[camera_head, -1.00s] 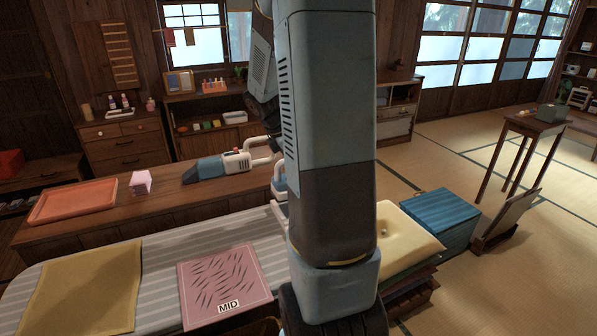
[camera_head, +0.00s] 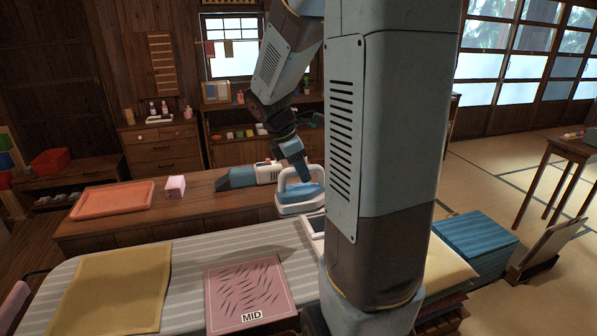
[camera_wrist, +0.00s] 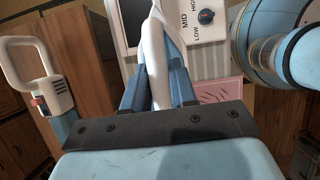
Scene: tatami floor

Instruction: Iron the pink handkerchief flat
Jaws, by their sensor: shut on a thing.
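The pink handkerchief (camera_head: 250,290) lies on the striped ironing board, covered in dark crease marks, with a "MID" label at its front edge. A strip of pink with dark marks shows in the wrist view (camera_wrist: 220,91). The blue and white iron (camera_head: 299,198) is behind and right of the handkerchief. My gripper (camera_head: 298,172) is shut on the iron's white handle; the wrist view shows the handle between my blue fingers (camera_wrist: 155,75). A white panel (camera_wrist: 203,20) with a LOW, MID and HIGH dial is beyond the fingers. I cannot tell whether the iron touches its support.
A yellow cloth (camera_head: 110,290) lies left on the ironing board (camera_head: 190,265). The wooden bench (camera_head: 140,228) behind holds an orange tray (camera_head: 112,199), a pink stack (camera_head: 174,187) and another blue and white appliance (camera_head: 248,175). Blue folded cloths (camera_head: 475,245) stand at right.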

